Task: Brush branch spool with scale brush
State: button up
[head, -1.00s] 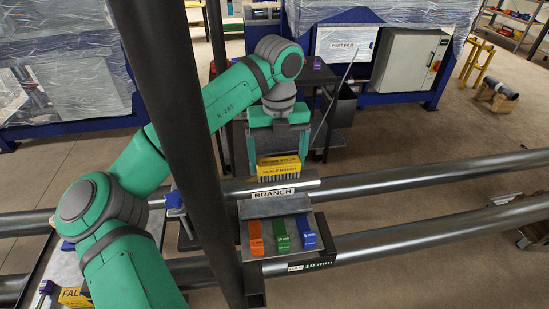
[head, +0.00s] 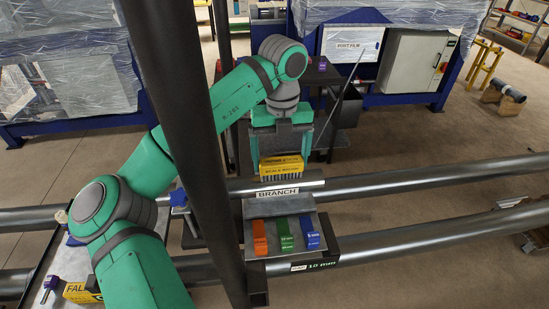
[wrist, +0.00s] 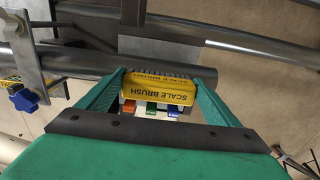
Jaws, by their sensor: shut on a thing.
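The yellow scale brush (head: 281,164) is held between the fingers of my gripper (head: 281,150), bristles pointing down. It also shows in the wrist view (wrist: 158,90), with my green fingers on both sides of it. The branch spool (head: 310,180) is a grey pipe end just behind the BRANCH label (head: 277,192). The bristles are at the spool's top in the head view; whether they touch it I cannot tell. In the wrist view the spool (wrist: 85,64) runs behind the brush.
A tray (head: 265,209) in front of the spool holds orange (head: 260,236), green (head: 284,233) and blue (head: 307,231) gauge blocks. A dark upright post (head: 185,130) stands left of it. Long pipes (head: 430,180) run to the right. A blue-handled clamp (wrist: 25,99) is at the left.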

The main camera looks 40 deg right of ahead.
jog(key=shift+s+d+f, duration=0.15)
jog(key=shift+s+d, duration=0.05)
jog(key=shift+d, duration=0.05)
jog(key=shift+w+a, duration=0.4)
jog(key=shift+a, duration=0.25)
jog(key=shift+w+a, duration=0.35)
jog(key=shift+a, duration=0.3)
jog(key=shift+s+d+r, duration=0.1)
jog(key=shift+s+d, duration=0.25)
jog(key=shift+d, duration=0.35)
jog(key=shift+s+d+r, duration=0.1)
jog(key=shift+s+d, duration=0.25)
jog(key=shift+d, duration=0.3)
jog(key=shift+r, duration=0.2)
jog(key=shift+r, duration=0.85)
jog(key=shift+a, duration=0.1)
